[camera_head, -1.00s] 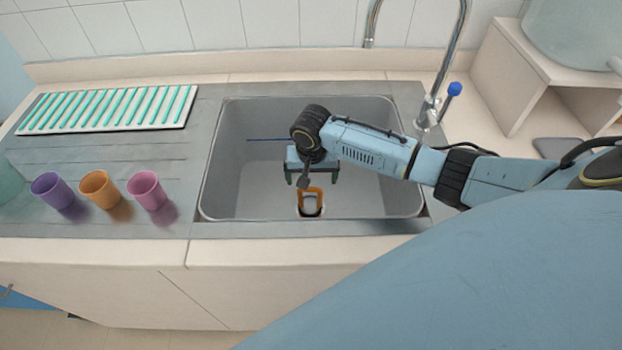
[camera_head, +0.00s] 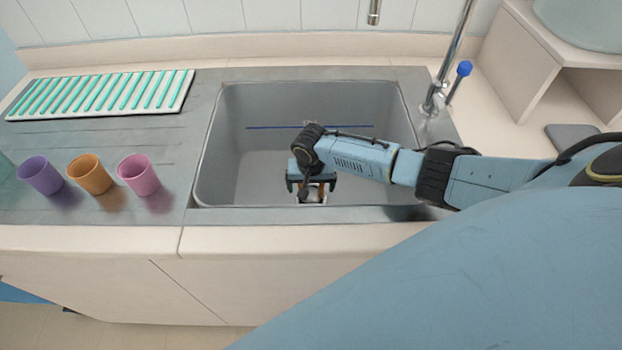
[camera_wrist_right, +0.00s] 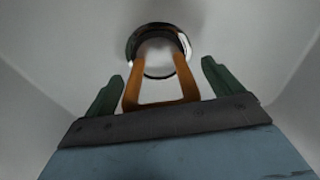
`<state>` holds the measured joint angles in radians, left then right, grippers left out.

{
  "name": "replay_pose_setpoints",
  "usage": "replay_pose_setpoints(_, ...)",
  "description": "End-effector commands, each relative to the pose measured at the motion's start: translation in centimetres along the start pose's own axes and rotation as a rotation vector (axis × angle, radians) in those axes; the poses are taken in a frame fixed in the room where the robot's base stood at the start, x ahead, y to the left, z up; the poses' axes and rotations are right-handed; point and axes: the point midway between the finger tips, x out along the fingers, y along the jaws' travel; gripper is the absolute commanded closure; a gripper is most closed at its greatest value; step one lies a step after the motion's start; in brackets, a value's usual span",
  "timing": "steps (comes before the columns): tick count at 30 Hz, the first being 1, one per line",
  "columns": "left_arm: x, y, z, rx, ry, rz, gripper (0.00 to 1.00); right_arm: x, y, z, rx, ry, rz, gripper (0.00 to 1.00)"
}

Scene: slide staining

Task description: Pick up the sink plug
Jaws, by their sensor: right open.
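The sink plug (camera_wrist_right: 133,95) has an orange loop handle and stands at the drain in the sink floor. In the right wrist view its handle rises between my two dark green fingers, with a gap on each side. In the head view the plug's orange handle (camera_head: 322,190) is mostly hidden behind my right gripper (camera_head: 311,189). My right gripper (camera_wrist_right: 160,90) is open, low in the sink and around the handle without visible contact. My left gripper does not show.
The grey sink (camera_head: 232,150) has high walls around my right arm, with a blue line on its back wall. A tap (camera_head: 437,90) stands at the back right. Purple (camera_head: 39,175), orange (camera_head: 89,174) and pink (camera_head: 138,175) cups and a green-striped rack (camera_head: 100,95) are at left.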

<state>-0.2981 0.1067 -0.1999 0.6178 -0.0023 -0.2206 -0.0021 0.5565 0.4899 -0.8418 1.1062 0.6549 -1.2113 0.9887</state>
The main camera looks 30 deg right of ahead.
Motion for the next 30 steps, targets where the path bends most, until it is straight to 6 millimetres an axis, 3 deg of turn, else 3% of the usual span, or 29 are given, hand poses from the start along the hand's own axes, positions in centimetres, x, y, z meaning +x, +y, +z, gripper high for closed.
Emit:
replay_pose_setpoints(3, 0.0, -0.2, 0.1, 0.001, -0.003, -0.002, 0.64, -0.1, 0.0, 0.0, 0.0, 0.0, -0.001, 0.1)
replay_pose_setpoints(15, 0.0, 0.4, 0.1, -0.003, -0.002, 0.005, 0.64, -0.1, 0.0, 0.0, 0.0, 0.0, 0.0, 0.61)
replay_pose_setpoints(23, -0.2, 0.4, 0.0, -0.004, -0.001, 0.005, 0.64, -0.5, 0.0, -0.1, 0.0, 0.001, -0.002, 0.61)
replay_pose_setpoints(30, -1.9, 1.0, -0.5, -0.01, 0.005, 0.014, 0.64, -4.6, -0.1, -0.7, 0.0, 0.002, -0.004, 0.61)
